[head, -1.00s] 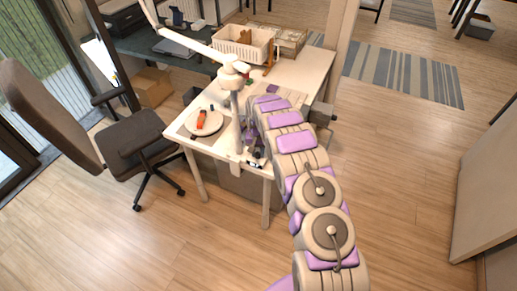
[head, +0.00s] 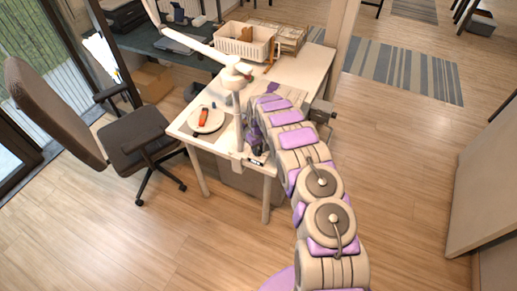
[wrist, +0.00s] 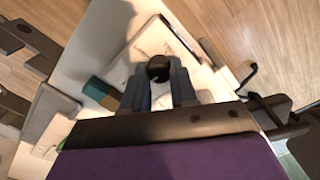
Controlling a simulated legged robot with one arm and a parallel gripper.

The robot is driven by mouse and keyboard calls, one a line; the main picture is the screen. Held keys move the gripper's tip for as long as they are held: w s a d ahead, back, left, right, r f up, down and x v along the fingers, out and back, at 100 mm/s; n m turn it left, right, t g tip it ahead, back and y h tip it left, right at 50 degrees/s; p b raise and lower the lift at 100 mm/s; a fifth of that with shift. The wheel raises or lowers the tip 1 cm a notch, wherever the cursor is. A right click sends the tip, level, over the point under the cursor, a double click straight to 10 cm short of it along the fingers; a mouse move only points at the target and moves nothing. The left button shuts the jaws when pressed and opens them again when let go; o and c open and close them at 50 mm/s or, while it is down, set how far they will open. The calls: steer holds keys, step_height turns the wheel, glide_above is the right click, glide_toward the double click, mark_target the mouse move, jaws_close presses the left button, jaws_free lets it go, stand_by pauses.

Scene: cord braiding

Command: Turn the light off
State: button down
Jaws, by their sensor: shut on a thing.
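In the head view a white jointed lamp (head: 238,118) stands at the near edge of the table, its long arm reaching up and to the left out of the picture. My gripper (head: 256,150) is low beside the lamp post, near the table's front edge, partly hidden by my arm. In the wrist view my gripper (wrist: 158,84) has its two dark fingers closed about a small dark round knob (wrist: 158,67). Most of the knob's body is hidden between the fingers. I cannot tell from the pictures whether the light is on.
The white table (head: 305,72) holds a round plate (head: 213,124) with an orange-red item (head: 204,117) on it, and a cream basket (head: 236,42) at the back. An office chair (head: 137,130) stands on the left. The floor to the right is open.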

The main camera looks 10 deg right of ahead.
steer(key=shift+s+f, duration=0.15)
steer(key=shift+s, duration=0.05)
steer(key=c, duration=0.9)
jaws_free()
steer(key=shift+w+r, duration=0.1)
steer(key=shift+r, duration=0.1)
step_height(320, 180, up, 7)
steer(key=shift+r+p, duration=0.1)
steer(key=shift+p, duration=0.25)
